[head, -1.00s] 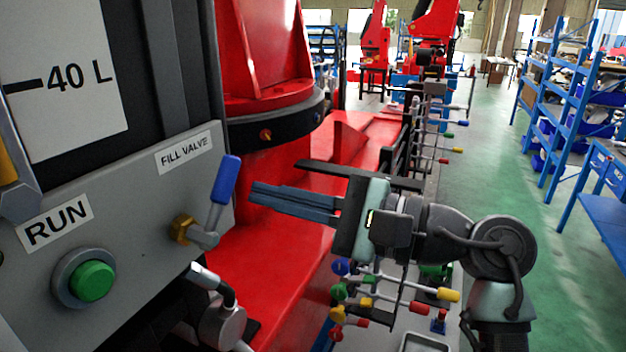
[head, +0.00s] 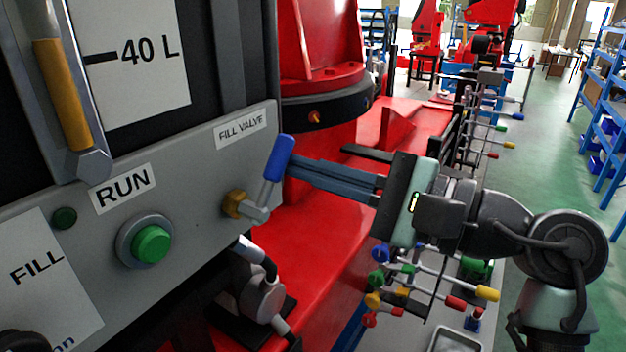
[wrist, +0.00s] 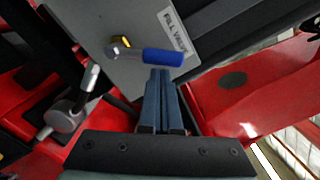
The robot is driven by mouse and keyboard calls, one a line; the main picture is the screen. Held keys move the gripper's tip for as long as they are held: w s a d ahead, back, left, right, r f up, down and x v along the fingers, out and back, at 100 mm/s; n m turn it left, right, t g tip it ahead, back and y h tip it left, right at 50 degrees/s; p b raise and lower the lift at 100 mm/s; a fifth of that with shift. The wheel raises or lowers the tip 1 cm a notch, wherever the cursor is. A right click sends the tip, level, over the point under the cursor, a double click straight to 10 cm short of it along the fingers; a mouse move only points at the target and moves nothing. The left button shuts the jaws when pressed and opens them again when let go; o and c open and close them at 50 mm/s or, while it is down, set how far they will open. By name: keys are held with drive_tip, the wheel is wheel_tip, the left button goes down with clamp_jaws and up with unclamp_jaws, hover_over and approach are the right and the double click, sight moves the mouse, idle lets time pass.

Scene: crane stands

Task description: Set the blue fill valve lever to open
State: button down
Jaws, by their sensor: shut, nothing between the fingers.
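The fill valve lever has a blue grip (head: 279,158) on a grey arm, pivoting at a brass fitting (head: 234,204) on the grey panel. In the head view the lever points up and slightly right, below the FILL VALVE label (head: 241,129). It also shows in the wrist view, where its blue grip (wrist: 163,57) lies just beyond my fingertips. My gripper (head: 291,168) is shut and empty, with its fingertips at the right side of the blue grip. I cannot tell whether they touch it.
The panel carries a green RUN button (head: 151,244) and a small dark green button (head: 64,218). A grey metal fitting (head: 260,290) sits below the lever. A red machine base (head: 330,260) lies behind, and racks with coloured knobs (head: 487,292) stand below my arm.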

drive_tip(key=shift+s+a+r+n+b, duration=0.15)
drive_tip(key=shift+n+b, duration=0.45)
drive_tip(key=shift+b, duration=1.1)
drive_tip(key=shift+s+n+b, duration=0.1)
drive_tip(key=shift+n+b, duration=0.2)
drive_tip(key=shift+b, duration=0.55)
drive_tip(key=n+b, duration=0.2)
drive_tip(key=b, duration=0.2)
drive_tip(key=s+a+r+n+b, duration=0.1)
drive_tip(key=n+b, duration=0.1)
drive_tip(key=b, duration=0.2)
drive_tip(key=shift+s+r, duration=0.2)
drive_tip(key=shift+s+a+r+n+b, duration=0.25)
drive_tip(key=shift+s+r+n+b, duration=0.15)
drive_tip(key=shift+n+b, duration=0.65)
drive_tip(key=shift+r, duration=0.15)
